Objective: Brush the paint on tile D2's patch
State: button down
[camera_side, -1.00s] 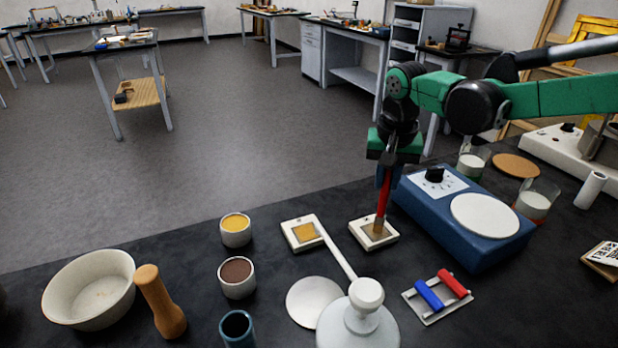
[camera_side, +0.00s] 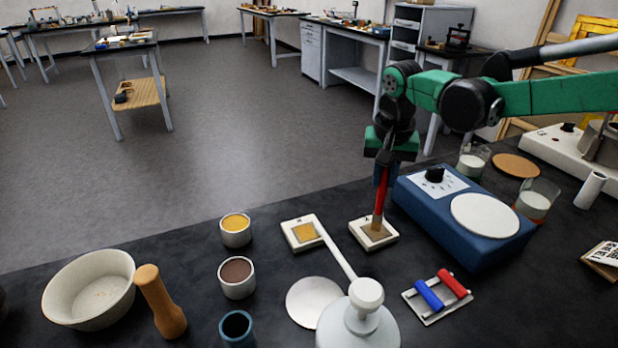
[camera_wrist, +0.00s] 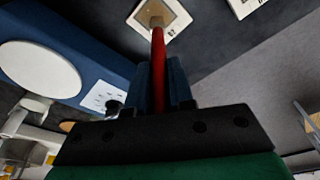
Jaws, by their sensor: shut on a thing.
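My gripper (camera_side: 382,172) is shut on a red-handled brush (camera_side: 379,200), which points down. The brush's tip is at the tan square patch of the right-hand white tile (camera_side: 389,240); whether it touches cannot be made out for certain. In the wrist view the red brush (camera_wrist: 158,62) runs from between the fingers (camera_wrist: 158,85) to this tile's patch (camera_wrist: 172,15). A second white tile (camera_side: 291,241) with a golden-yellow patch (camera_side: 305,232) lies to the left. The tile lettering is too small to read.
A blue device with a round white plate (camera_side: 485,217) stands close right of the brushed tile. A yellow cup (camera_side: 236,230), a brown cup (camera_side: 237,277) and a white bowl (camera_side: 62,295) stand left. A rack with blue and red rollers (camera_side: 437,297) and a white-armed stand (camera_side: 358,325) are in front.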

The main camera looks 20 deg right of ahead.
jog(key=shift+w, duration=0.55)
dwell(0.7)
jog(key=shift+r, duration=0.1)
jog(key=shift+r, duration=2.9)
